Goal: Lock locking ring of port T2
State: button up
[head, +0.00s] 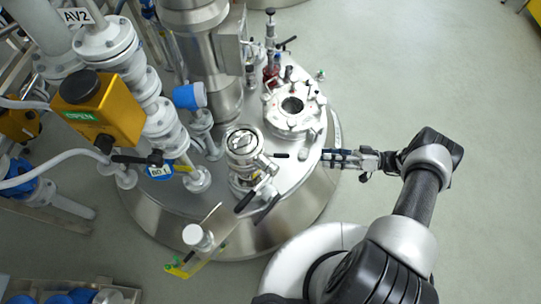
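On the steel reactor lid stands a capped port (242,141) with a ring or clamp below its round top. Black-ended handles (281,155) stick out from it, one towards the right and others towards the lower front. Another port, a wide flange with a dark round opening (292,105), sits to the upper right of it. No T2 label is readable, so I cannot tell which port is T2. My gripper (328,158) reaches in from the right, over the lid's right edge. Its tips point left, apart from the right-hand black handle. The fingers are too small to tell whether they are open.
White pipes and a yellow valve box (98,108) marked OPEN crowd the left. A steel column (207,50) rises behind the lid. A white-topped fitting (198,237) stands at the lid's front. The floor (440,80) at the right is clear.

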aim_at(279, 155)
jog(key=a, duration=1.7)
jog(key=shift+a, duration=0.15)
grip_shut()
jog(key=shift+r, duration=0.1)
